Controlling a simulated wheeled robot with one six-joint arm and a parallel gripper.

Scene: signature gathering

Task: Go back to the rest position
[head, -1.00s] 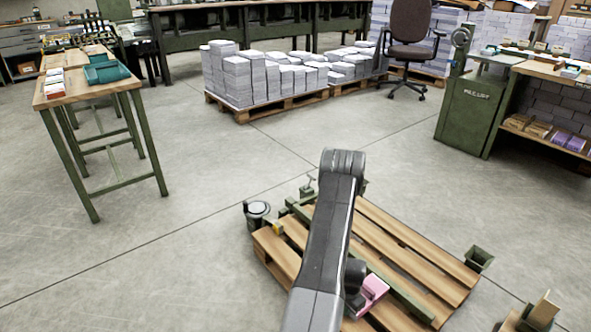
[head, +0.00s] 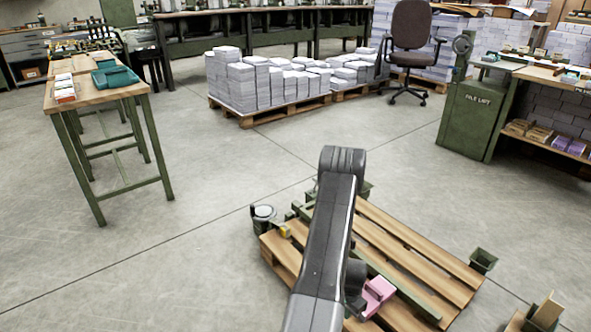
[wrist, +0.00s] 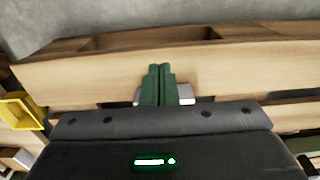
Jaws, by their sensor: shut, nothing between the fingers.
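My gripper (wrist: 157,84) shows in the wrist view as two green fingers pressed together with nothing between them. It points toward pale wooden boards. In the head view my dark grey arm rises from the bottom centre over a wooden pallet (head: 405,245), and my gripper is hidden behind it. A pink block (head: 378,293) shows at the arm's right side, low in the picture; I cannot tell what it rests on.
A wooden table (head: 100,97) with a teal tray (head: 115,76) stands at the left. Paper stacks (head: 290,80) sit on a far pallet. A green cabinet (head: 470,120) and an office chair (head: 410,40) are at the right. A yellow holder (wrist: 18,110) is beside the boards. Open floor lies between.

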